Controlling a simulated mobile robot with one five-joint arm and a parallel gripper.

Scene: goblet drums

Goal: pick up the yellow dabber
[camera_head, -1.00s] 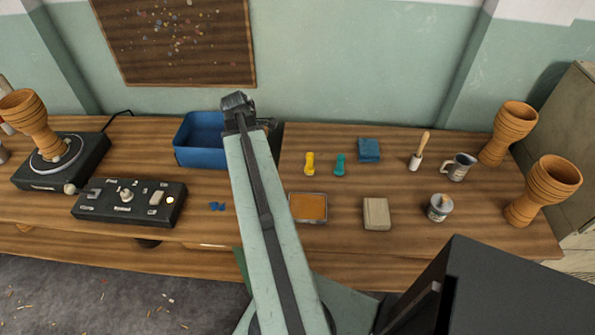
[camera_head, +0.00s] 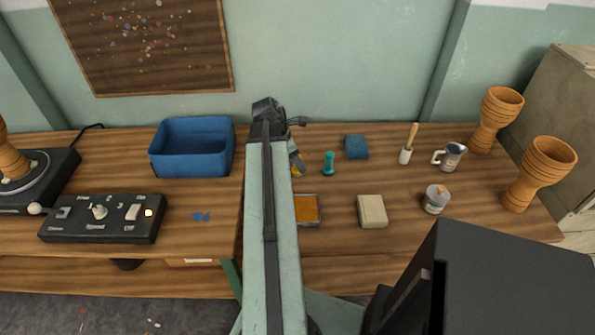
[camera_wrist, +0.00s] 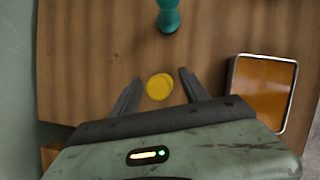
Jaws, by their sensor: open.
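The yellow dabber (camera_wrist: 158,87) shows in the wrist view as a round yellow shape, between and just beyond the two open fingers of my gripper (camera_wrist: 156,90). I cannot tell whether either finger touches it. In the head view the yellow dabber (camera_head: 297,170) is mostly hidden behind my arm and gripper (camera_head: 296,150), with only a bit of yellow showing. A teal dabber (camera_head: 329,164) stands upright to its right; it also shows at the top of the wrist view (camera_wrist: 168,16).
An orange pad in a metal tin (camera_head: 307,210) lies close by, also at right in the wrist view (camera_wrist: 262,90). A blue block (camera_head: 356,147), a beige block (camera_head: 372,211) and a blue bin (camera_head: 192,165) are around. Goblet drums (camera_head: 541,174) stand at far right.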

